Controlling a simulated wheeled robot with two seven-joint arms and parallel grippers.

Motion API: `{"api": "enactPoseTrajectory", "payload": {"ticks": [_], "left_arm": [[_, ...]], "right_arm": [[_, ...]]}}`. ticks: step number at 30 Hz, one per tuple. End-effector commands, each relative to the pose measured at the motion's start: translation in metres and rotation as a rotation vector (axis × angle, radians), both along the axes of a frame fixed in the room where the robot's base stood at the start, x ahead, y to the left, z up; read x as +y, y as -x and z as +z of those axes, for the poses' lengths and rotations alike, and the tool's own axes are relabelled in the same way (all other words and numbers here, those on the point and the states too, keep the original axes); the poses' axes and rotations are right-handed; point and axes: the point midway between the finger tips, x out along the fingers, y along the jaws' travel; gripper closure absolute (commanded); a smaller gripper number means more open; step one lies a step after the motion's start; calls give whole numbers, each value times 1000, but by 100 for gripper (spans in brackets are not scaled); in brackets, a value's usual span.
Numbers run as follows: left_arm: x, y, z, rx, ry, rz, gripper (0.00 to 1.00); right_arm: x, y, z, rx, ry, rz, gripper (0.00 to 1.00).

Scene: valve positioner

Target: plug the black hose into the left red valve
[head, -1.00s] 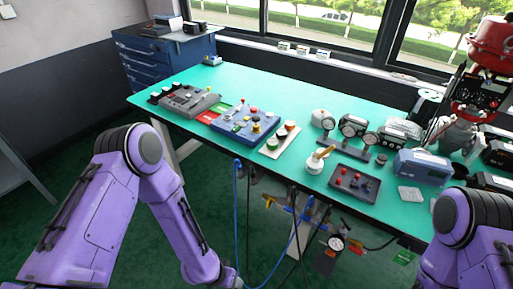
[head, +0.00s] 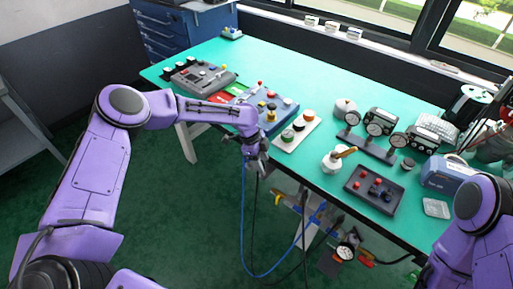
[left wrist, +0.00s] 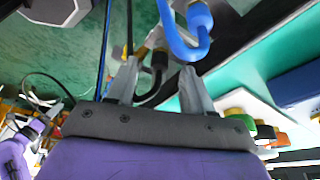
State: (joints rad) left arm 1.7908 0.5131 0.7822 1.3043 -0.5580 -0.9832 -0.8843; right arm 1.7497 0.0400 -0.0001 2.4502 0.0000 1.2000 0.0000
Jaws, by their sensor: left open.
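My left gripper (head: 256,166) is at the table's front edge in the head view, open. In the left wrist view its two fingers (left wrist: 158,72) are spread. A black hose end (left wrist: 158,62) shows between them, with its hose curving down behind the gripper; I see no grip on it. A blue hose (left wrist: 178,38) bends just beyond the fingertips. In the head view the blue hose (head: 243,215) hangs below the gripper, and a dark hose hangs close by. A small red part (head: 365,254) sits below the table; I cannot tell whether it is a red valve. My right gripper is out of view.
The green table (head: 300,80) carries a blue control box (head: 280,112), a button panel (head: 297,130), gauges (head: 374,128) and a dark switch box (head: 373,190). Pipework (head: 300,205) and a gauge (head: 345,252) hang below its front edge. The floor at left is clear.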

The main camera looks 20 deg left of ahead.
Motion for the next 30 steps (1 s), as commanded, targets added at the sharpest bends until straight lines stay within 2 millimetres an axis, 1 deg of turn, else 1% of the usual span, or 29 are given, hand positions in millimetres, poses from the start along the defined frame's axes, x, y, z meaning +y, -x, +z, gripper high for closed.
{"api": "enactPoseTrajectory", "payload": {"ticks": [3, 6, 9, 16, 17, 18, 21, 23, 24, 25, 26, 30], "left_arm": [[-6, 0, -19, 2, 0, 3, 49], [-8, 0, -29, 2, 0, 3, 49], [-9, 0, -34, 1, 0, 5, 49], [-9, 0, -35, 1, 0, 5, 49], [-9, 0, -35, 1, 0, 5, 58], [-9, 0, -35, 1, 0, 5, 72], [-9, 0, -35, 1, 0, 5, 100], [-9, 0, -35, 1, 0, 5, 100], [-9, 0, -35, 0, 1, 5, 86], [-9, 0, -35, 0, 1, 5, 95], [-9, 0, -35, 0, 1, 5, 100], [-9, 0, -35, 0, 1, 5, 100]], "right_arm": [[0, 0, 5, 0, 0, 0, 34], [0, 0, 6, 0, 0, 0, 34], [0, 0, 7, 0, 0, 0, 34], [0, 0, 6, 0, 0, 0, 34], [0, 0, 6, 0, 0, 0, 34], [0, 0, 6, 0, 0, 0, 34], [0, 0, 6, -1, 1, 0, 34], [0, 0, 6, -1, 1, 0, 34], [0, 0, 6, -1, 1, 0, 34], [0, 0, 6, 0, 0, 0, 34], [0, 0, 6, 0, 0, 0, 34], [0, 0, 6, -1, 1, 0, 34]]}}
